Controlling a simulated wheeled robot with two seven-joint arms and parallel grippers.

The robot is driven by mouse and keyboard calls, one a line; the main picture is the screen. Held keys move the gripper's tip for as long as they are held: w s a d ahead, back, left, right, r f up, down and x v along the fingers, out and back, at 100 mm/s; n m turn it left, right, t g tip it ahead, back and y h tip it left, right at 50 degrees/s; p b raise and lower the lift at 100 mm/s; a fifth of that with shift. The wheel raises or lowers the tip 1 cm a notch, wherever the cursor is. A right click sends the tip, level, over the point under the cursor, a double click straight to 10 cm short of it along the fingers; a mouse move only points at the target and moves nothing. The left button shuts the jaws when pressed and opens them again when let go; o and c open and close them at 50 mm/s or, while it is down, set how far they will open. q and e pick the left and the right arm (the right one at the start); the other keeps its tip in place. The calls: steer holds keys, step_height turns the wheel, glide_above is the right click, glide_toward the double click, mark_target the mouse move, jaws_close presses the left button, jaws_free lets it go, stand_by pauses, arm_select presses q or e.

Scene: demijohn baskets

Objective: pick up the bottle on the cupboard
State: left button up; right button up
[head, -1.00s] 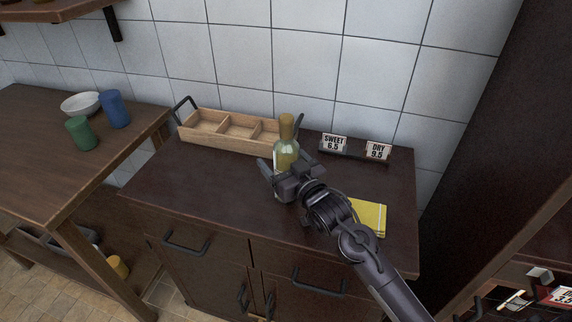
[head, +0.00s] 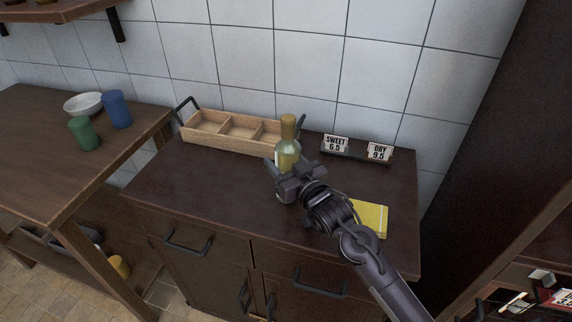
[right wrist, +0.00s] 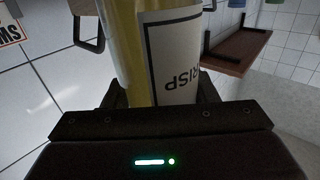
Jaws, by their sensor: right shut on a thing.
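The bottle (head: 288,146) is pale green-yellow glass with a gold top. It stands upright on the dark cupboard (head: 200,199), in front of the wooden crate. My right gripper (head: 286,172) is around its lower body and shut on it. In the right wrist view the bottle (right wrist: 130,50) fills the space between the fingers, with a white label bearing dark letters that end in "RISP". My left gripper is not in view.
A wooden crate (head: 190,131) with three empty compartments stands behind the bottle. A yellow cloth (head: 372,218) lies beside my right arm. A table with blue (head: 117,109) and green (head: 83,133) cups is at left.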

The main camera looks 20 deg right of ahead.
steer(key=shift+r, duration=0.25)
step_height(320, 180, up, 20)
steer(key=shift+f, duration=0.15)
stand_by(0.3)
